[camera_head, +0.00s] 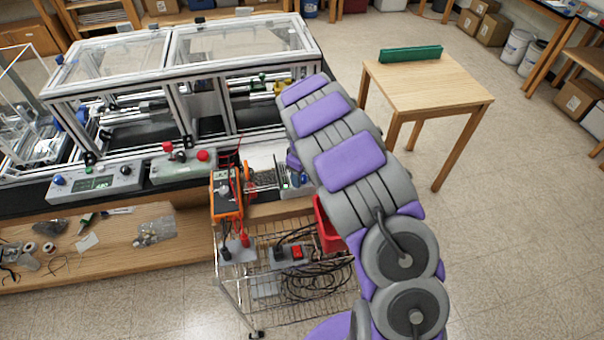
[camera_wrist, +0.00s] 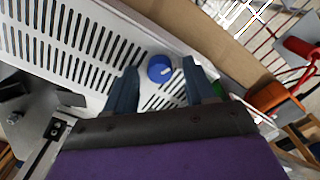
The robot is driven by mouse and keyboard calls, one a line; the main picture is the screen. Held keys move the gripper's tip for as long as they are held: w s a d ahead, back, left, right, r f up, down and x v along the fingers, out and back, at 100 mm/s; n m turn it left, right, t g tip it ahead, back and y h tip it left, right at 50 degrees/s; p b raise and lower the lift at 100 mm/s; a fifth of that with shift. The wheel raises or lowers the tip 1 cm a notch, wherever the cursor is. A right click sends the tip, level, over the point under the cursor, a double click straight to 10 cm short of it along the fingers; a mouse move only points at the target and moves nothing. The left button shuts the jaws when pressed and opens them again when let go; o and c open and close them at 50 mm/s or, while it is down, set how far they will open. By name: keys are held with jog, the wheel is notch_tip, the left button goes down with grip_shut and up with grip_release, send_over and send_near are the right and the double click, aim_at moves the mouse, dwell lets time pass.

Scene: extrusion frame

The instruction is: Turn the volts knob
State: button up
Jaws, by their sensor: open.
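A round blue knob (camera_wrist: 160,69) with a pale pointer mark sits on a white slotted panel (camera_wrist: 85,45) in the wrist view. No lettering is readable, so I cannot confirm it is the volts knob. My gripper (camera_wrist: 161,80) is open, with one dark finger on each side of the knob. The knob appears between the fingertips, with gaps visible at both sides; I cannot tell the depth between them. In the head view, my grey and purple arm hides most of the gripper and part of the device. A small blue knob (camera_head: 303,179) shows beside the arm there.
An orange meter (camera_head: 226,194) with red and black leads stands left of the device. A wire cart (camera_head: 270,275) holds cables below. The framed machine (camera_head: 180,75) is behind, with control boxes along its front.

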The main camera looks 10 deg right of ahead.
jog(key=shift+c, duration=0.4)
grip_shut()
jog(key=shift+m+p, duration=0.35)
jog(key=shift+m, duration=0.95)
jog(key=shift+o, duration=0.4)
grip_release()
notch_tip(320, 180, up, 17)
jog(key=shift+r+p, duration=0.15)
jog(key=shift+p, duration=0.25)
